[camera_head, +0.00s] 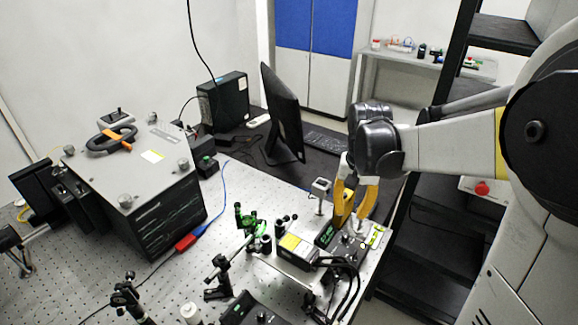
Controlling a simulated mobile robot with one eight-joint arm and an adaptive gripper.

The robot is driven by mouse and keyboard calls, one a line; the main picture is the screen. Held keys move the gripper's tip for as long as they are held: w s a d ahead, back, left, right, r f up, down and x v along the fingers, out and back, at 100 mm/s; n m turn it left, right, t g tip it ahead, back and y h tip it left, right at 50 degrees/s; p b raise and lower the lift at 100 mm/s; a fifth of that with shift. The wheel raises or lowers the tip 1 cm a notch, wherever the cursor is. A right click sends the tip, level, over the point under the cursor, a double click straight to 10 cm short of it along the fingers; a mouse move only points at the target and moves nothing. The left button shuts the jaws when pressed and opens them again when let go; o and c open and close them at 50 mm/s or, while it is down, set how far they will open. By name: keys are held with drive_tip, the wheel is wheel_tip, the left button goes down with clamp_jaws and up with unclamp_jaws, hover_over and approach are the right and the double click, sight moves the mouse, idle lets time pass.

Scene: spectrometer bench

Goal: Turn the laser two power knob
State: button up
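My gripper (350,219), with yellow fingers, points down over the right edge of the perforated optical table (228,255). Its fingers are apart, and I see nothing held between them. Just below the fingertips is a dark control box (348,246) with a green-lit display and small knobs on top. A second dark box (245,308) with a similar panel is at the bottom edge. I cannot read which one is laser two. The fingers partly cover the first box, and I cannot tell whether they touch a knob.
A yellow-labelled laser module (297,247) and black cables (343,280) lie beside the first box. Green optic mounts (247,220) stand to its left. A monitor (281,112) stands behind. A large grey-topped box (135,160) fills the left. A black shelf frame (440,120) is at right.

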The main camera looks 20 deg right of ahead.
sight(346, 235)
drive_tip(key=f+b, duration=0.2)
drive_tip(key=f, duration=0.3)
drive_tip(key=f+b, duration=0.1)
drive_tip(key=f, duration=0.4)
drive_tip(key=shift+w+d+f+b, duration=0.2)
drive_tip(key=shift+f+b, duration=0.2)
clamp_jaws()
